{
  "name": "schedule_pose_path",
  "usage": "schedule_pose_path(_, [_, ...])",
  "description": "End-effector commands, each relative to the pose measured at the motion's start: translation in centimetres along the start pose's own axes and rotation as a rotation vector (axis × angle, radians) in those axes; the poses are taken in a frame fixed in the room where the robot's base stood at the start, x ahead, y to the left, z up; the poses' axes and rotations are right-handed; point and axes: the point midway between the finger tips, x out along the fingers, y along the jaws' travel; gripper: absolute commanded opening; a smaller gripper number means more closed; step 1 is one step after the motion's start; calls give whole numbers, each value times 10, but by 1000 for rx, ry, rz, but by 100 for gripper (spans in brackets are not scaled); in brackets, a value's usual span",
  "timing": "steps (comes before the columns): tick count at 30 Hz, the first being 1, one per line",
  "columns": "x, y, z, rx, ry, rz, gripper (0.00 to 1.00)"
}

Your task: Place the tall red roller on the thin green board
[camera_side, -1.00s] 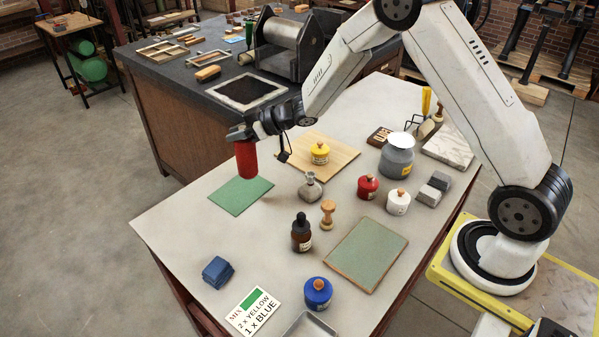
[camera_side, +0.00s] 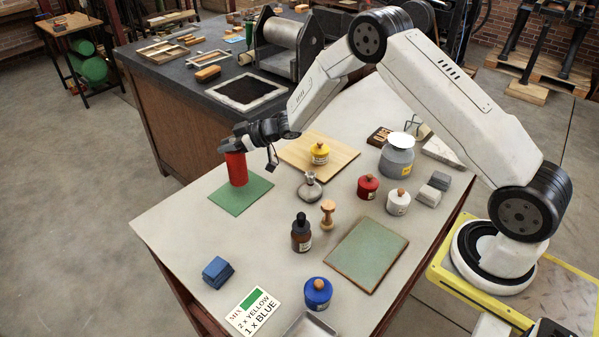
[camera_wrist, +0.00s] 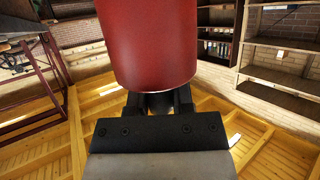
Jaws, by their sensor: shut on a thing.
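The tall red roller (camera_side: 236,168) is upright in my gripper (camera_side: 235,148), which is shut on its upper part. The roller's lower end is at the thin green board (camera_side: 242,201), over its middle to back-left part; I cannot tell whether it touches or hovers just above. The board lies flat near the table's left edge. In the wrist view the red roller (camera_wrist: 147,45) fills the upper middle, in front of my gripper (camera_wrist: 160,103). The board does not show there.
A wooden board (camera_side: 295,155) with a yellow jar (camera_side: 320,153) lies right of the green board. A grey flask (camera_side: 310,188) stands nearby. A second, framed green panel (camera_side: 367,254) lies nearer the front.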

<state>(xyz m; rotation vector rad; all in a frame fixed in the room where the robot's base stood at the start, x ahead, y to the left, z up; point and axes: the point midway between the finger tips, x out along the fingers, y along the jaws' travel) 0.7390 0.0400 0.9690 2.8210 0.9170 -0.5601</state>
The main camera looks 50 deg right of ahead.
Motion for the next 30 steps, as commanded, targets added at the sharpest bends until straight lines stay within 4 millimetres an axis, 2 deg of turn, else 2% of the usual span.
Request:
schedule_pose_path(8, [10, 0, 24, 0, 2, 0, 0])
schedule_pose_path(23, [12, 0, 29, 0, 3, 0, 0])
schedule_pose_path(24, [12, 0, 30, 1, -1, 0, 41])
schedule_pose_path(26, [12, 0, 30, 1, -1, 0, 60])
schedule_pose_path(27, [12, 0, 30, 1, -1, 0, 64])
schedule_pose_path(30, [12, 0, 30, 1, -1, 0, 64])
